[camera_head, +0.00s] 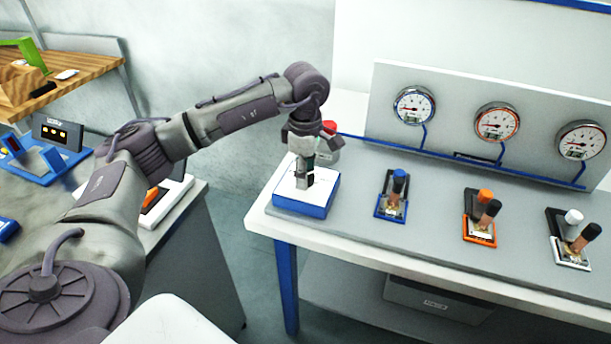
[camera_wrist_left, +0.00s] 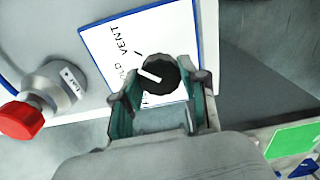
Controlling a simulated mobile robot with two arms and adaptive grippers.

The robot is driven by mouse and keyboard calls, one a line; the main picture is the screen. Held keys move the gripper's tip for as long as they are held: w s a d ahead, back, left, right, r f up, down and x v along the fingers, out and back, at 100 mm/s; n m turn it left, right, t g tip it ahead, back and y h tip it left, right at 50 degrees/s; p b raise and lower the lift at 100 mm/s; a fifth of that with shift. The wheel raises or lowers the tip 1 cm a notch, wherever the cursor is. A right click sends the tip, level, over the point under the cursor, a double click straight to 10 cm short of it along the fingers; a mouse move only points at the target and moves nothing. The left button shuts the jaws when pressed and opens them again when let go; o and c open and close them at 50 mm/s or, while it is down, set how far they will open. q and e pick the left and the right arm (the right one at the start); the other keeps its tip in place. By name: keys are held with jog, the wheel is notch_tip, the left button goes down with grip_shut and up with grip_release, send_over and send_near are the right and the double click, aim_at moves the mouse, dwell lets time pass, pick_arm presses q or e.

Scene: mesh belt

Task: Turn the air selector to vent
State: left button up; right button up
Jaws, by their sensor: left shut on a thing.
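The air selector is a round black knob (camera_wrist_left: 160,76) with a white pointer on a white, blue-edged plate (camera_wrist_left: 97,42). In the head view, the blue-sided box (camera_head: 302,207) carrying it stands at the table's left end. My left gripper (camera_head: 303,178) reaches down over it and hides most of the knob. In the left wrist view, my gripper (camera_wrist_left: 162,92) is shut on the knob, one finger on each side. The pointer aims left, near the partly hidden word that ends in "LD". A tick and "VENT" lie farther up. My right gripper is not in view.
A red-capped grey fitting (camera_wrist_left: 50,90) stands beside the plate. To the right are blue (camera_head: 392,195), orange (camera_head: 481,215) and white (camera_head: 573,238) valve units. A gauge panel (camera_head: 460,100) stands behind them. Another bench (camera_head: 200,245) is at left.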

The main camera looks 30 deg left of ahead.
pick_arm(q)
jog(key=shift+w+r+m, duration=0.1)
jog(key=shift+m, duration=0.2)
dwell(0.4)
jog(key=o, duration=1.1)
jog(key=shift+o, duration=0.2)
notch_tip(320, 180, up, 12)
